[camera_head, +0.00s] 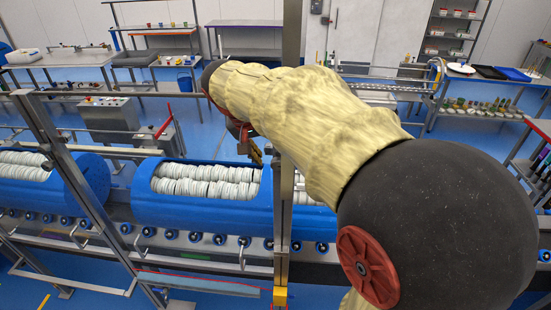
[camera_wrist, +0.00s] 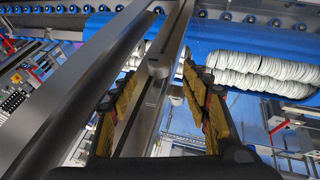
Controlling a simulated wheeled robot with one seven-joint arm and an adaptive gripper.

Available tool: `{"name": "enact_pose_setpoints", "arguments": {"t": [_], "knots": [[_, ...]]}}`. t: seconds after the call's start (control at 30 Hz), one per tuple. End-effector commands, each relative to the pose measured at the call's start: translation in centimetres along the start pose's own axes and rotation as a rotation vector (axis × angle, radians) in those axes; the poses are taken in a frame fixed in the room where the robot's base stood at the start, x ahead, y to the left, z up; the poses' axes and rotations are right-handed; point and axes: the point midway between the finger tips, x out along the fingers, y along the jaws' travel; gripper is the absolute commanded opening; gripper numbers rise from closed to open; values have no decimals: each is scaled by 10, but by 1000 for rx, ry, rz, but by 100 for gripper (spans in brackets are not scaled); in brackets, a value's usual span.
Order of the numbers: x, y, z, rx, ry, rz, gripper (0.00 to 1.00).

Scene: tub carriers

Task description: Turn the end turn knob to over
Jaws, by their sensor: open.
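My gripper (camera_head: 256,150) is at the steel post (camera_head: 285,130) in the head view, partly hidden by my arm. In the wrist view, my gripper (camera_wrist: 162,76) is open, with yellow-padded fingers on the left and right. A grey metal piece with a rounded end (camera_wrist: 158,67) lies between the fingers, in front of a steel bar. It may be the end turn knob, but I cannot tell for sure. No contact between the fingers and this piece is clear. I cannot make out any position marking for the knob.
Blue tubs (camera_head: 205,212) filled with white rolled pieces lie on a roller conveyor behind the steel frame. A slanted steel post (camera_head: 75,175) stands to the left. A grey control box (camera_head: 110,115) stands behind the tubs. Benches and shelves line the back wall.

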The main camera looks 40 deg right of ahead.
Motion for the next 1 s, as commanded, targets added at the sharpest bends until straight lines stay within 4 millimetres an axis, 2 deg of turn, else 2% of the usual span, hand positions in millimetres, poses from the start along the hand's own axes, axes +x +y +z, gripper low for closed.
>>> {"name": "enact_pose_setpoints", "arguments": {"t": [0.2, 0.4, 0.7, 1.0], "knots": [[34, 1, 0, -1, -1, 2, 47], [48, 0, 0, -1, 0, 0, 47], [50, 0, 0, -1, 1, -1, 47], [50, 0, 0, -1, 1, -1, 31]]}}
